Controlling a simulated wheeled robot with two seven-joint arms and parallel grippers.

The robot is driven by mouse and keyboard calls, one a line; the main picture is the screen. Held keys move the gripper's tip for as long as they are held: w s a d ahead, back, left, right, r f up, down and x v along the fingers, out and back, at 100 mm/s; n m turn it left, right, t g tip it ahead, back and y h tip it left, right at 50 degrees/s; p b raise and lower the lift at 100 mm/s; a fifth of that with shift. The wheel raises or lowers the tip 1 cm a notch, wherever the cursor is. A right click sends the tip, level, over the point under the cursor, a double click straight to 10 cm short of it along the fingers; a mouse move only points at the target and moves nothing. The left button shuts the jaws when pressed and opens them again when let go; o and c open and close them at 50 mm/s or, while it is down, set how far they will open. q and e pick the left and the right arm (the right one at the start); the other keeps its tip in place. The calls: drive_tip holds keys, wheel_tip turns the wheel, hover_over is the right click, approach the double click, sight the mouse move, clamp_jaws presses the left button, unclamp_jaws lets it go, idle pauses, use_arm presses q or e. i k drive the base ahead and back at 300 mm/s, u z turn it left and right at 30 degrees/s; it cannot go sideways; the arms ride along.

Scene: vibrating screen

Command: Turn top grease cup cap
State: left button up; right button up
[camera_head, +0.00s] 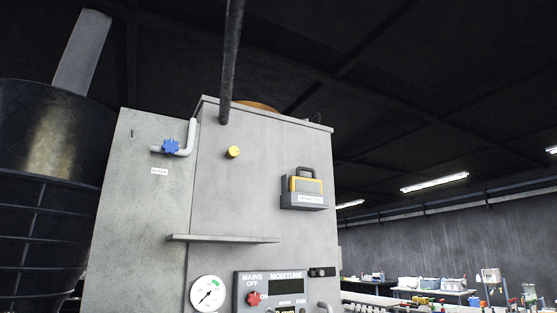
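A small round yellow cap (234,152) sticks out from the upper front of the grey machine cabinet (215,200). It looks like the grease cup cap. Its turn position cannot be told at this size. Nothing touches it. Neither of my grippers is in the head view.
A blue valve handle (171,146) on a white pipe is left of the cap. A grey shelf (223,239) juts out below. A gauge (208,293) and control panel (285,290) sit lower. A dark pole (231,60) rises above.

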sight(233, 151)
drive_tip(key=u, duration=0.1)
drive_tip(key=i, duration=0.9)
drive_tip(key=u, duration=0.4)
